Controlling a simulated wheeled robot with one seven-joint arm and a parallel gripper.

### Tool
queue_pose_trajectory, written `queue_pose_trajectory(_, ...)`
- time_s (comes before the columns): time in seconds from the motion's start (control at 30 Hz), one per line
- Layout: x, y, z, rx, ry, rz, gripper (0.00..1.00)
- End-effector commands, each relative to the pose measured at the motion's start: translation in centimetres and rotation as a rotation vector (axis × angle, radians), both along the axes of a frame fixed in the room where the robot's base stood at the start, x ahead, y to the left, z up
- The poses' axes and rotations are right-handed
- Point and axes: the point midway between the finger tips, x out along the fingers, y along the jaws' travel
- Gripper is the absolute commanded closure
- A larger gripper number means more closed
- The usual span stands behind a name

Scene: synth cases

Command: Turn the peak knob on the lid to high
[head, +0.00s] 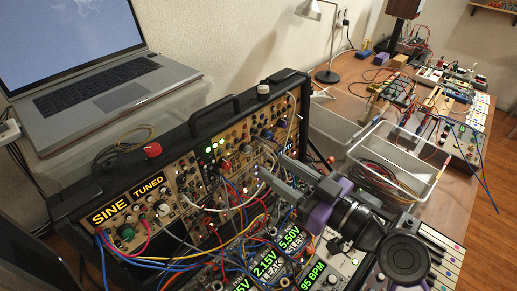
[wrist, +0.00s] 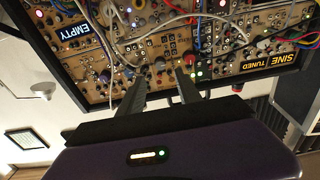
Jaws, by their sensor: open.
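The lid (head: 207,126) is the upright panel of modules at the back of the synth case, full of small knobs, sockets, lights and patch cables. It fills the top of the wrist view (wrist: 105,97), where it looks upside down. My gripper (head: 271,165) is open, with its fingers pointing at the lid's right half. In the wrist view my gripper (wrist: 163,76) has its two fingertips apart just in front of small knobs, one of them red (wrist: 190,60). I see nothing held between them. No label reading peak is legible, so I cannot tell which knob it is or its setting.
Patch cables (head: 240,197) hang across the lid and the lower panel, close to my fingers. Lit displays (head: 265,262) sit below. A clear bin with cables (head: 375,170) stands to the right. A laptop (head: 110,95) stands behind on the left. A bench with more gear (head: 345,105) lies beyond.

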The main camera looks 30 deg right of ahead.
Motion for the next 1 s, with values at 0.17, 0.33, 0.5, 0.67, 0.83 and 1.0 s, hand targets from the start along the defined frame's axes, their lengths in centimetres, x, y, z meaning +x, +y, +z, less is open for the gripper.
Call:
queue_pose_trajectory(0.17,2.4,0.8,0.3,0.002,0.0,0.001,0.59)
queue_pose_trajectory(0.33,4.9,1.6,0.3,0.002,0.0,-0.001,0.59)
queue_pose_trajectory(0.5,6.4,2.0,0.2,0.003,0.0,-0.002,0.59)
queue_pose_trajectory(0.67,6.8,2.2,0.0,0.002,0.001,-0.003,0.59)
queue_pose_trajectory(0.83,6.8,2.2,0.0,0.002,0.001,-0.003,0.59)
queue_pose_trajectory(1.0,6.8,2.2,0.0,0.003,0.001,-0.003,0.88)
